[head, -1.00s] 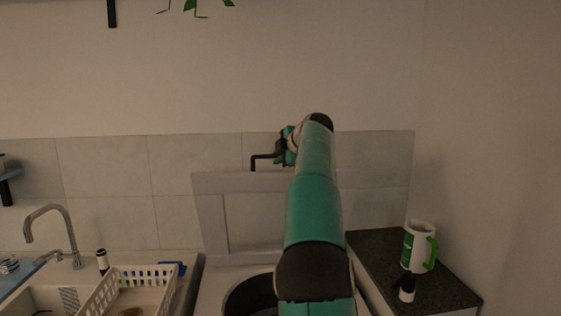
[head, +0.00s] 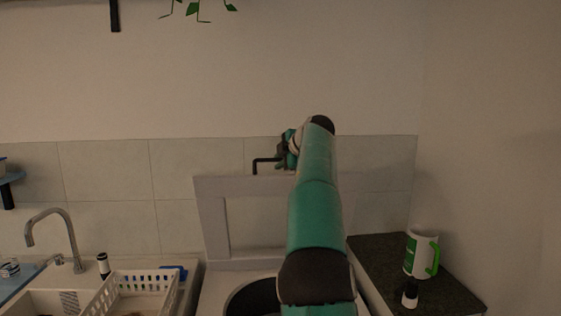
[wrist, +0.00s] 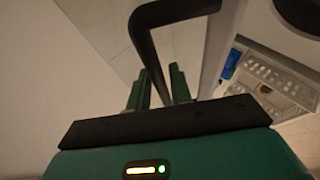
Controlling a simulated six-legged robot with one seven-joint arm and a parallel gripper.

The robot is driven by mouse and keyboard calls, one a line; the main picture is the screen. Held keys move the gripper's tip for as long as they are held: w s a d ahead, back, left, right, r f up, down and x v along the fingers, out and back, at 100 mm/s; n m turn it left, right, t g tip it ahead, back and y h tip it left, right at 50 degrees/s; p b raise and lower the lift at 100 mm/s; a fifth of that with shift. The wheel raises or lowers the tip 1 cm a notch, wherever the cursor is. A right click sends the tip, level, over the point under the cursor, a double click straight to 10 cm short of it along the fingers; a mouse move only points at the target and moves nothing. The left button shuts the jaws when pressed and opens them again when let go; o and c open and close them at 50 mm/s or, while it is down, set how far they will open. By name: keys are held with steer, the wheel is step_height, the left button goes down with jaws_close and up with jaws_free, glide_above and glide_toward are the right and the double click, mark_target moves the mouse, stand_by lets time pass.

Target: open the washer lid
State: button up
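The washer lid (head: 211,220) is a pale frame standing raised, nearly upright, against the tiled wall behind the washer. The washer's round dark opening (head: 250,297) shows below it, partly hidden by my arm. My gripper (head: 268,164) is at the lid's top edge in the head view, mostly hidden behind my arm.
A sink with a faucet (head: 68,232) and a white dish basket (head: 135,288) lie left of the washer. A dark counter (head: 450,290) on the right holds a white and green mug (head: 418,255) and a small bottle (head: 410,296). The wall is close behind the lid.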

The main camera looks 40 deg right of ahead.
steer(key=v, duration=1.3)
steer(key=shift+s, duration=0.35)
steer(key=shift+r, duration=0.1)
